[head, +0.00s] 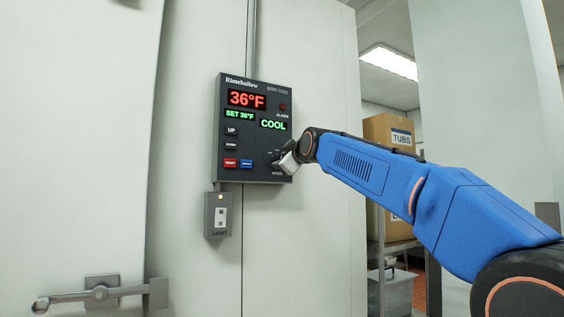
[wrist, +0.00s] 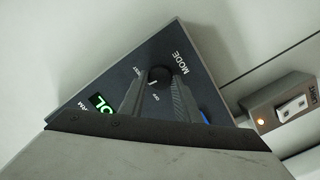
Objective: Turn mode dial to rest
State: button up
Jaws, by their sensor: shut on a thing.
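The dark control panel (head: 256,128) is mounted on the pale wall. Its displays read 36°F, SET 36°F and COOL. The black mode dial (wrist: 160,76) shows in the wrist view, with the word MODE beside it and smaller position labels around it. My gripper (head: 285,160) is at the lower right of the panel, over the dial, and hides most of it in the head view. In the wrist view my gripper (wrist: 158,90) has its two ridged fingers on either side of the dial, shut on it. The dial's exact pointer direction is hard to tell.
A small light switch box (head: 219,215) hangs just below the panel, its indicator lit. A door handle (head: 100,293) is at lower left. Cardboard boxes (head: 390,131) stand on a shelf at the right, behind my arm. The wall left of the panel is clear.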

jog(key=shift+w+r+m+g, duration=0.1)
jog(key=shift+m+g, duration=0.4)
jog(key=shift+m, duration=2.9)
jog(key=o, duration=1.1)
jog(key=shift+d, duration=0.1)
jog(key=v, duration=1.7)
jog(key=shift+d, duration=0.2)
